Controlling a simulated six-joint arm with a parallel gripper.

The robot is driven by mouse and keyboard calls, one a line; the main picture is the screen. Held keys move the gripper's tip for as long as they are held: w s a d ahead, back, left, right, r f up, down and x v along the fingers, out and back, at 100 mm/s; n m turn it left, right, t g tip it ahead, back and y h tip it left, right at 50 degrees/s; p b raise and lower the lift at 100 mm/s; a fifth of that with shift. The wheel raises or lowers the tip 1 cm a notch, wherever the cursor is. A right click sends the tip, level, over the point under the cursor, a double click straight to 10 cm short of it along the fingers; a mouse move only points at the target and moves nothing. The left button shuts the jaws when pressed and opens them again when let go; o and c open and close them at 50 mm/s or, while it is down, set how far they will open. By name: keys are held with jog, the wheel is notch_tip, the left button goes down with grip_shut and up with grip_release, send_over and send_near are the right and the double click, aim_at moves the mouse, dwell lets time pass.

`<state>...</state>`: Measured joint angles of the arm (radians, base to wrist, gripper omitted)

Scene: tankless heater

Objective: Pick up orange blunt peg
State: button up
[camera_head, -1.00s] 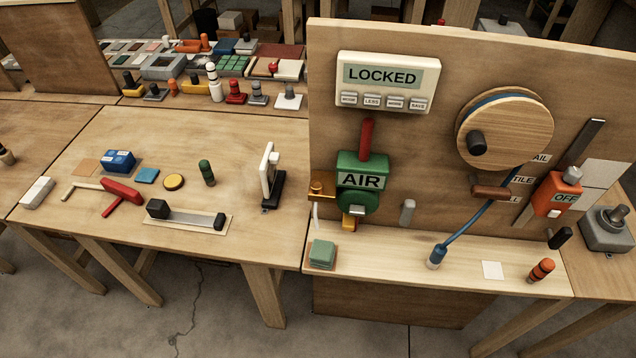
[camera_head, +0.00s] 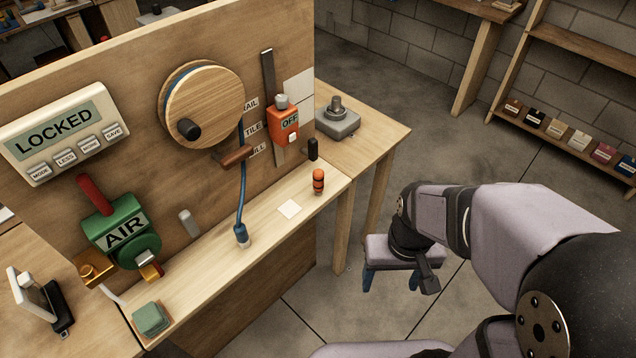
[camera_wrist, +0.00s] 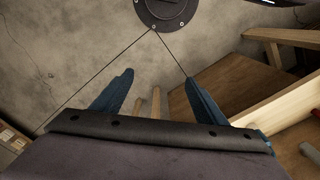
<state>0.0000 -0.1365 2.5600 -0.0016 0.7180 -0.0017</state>
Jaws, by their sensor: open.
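The orange blunt peg (camera_head: 318,181) has black bands. It stands upright near the right end of the wooden ledge at the foot of the panel in the head view. My gripper (camera_head: 387,282) hangs in front of and to the right of the bench, over the concrete floor, apart from the peg. Its two blue fingers point down. In the wrist view my gripper (camera_wrist: 158,85) shows its fingers spread wide with nothing between them. The peg is not visible in the wrist view.
A white square (camera_head: 289,209) and a blue hose end (camera_head: 241,235) are left of the peg on the ledge. A black upright piece (camera_head: 313,149) stands behind it. The orange OFF switch (camera_head: 284,125) is on the panel. A grey block (camera_head: 338,122) sits on the side table. Open floor surrounds my gripper.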

aim_at(319, 174)
jog(key=shift+c, duration=0.5)
jog(key=c, duration=0.4)
notch_tip(319, 174, down, 6)
jog(key=s+a+n+g+b, duration=0.2)
jog(key=a, duration=0.1)
jog(key=w+a+f+n+t+b, duration=0.1)
jog(key=w+a+f, duration=0.2)
jog(key=w, duration=0.3)
jog(key=w+a+f+n+b, duration=0.1)
jog(key=w+a+f, duration=0.15)
jog(key=w, duration=0.45)
jog(key=w+a+r+t, duration=0.1)
jog(key=w+r+t, duration=0.1)
jog(key=w, duration=0.5)
jog(key=w+a+r+m+t, duration=0.1)
jog(key=w+a+r, duration=0.1)
jog(key=w, duration=0.5)
jog(key=w+a+r+m+t, duration=0.1)
jog(key=w+a+r+t, duration=0.1)
jog(key=w, duration=0.5)
jog(key=shift+w+a+r+t, duration=0.15)
jog(key=shift+r+t, duration=0.15)
jog(key=shift+r, duration=0.55)
jog(key=shift+w+m, duration=0.2)
jog(key=shift+m, duration=0.7)
jog(key=shift+p+x, duration=1.45)
jog(key=shift+x, duration=2.15)
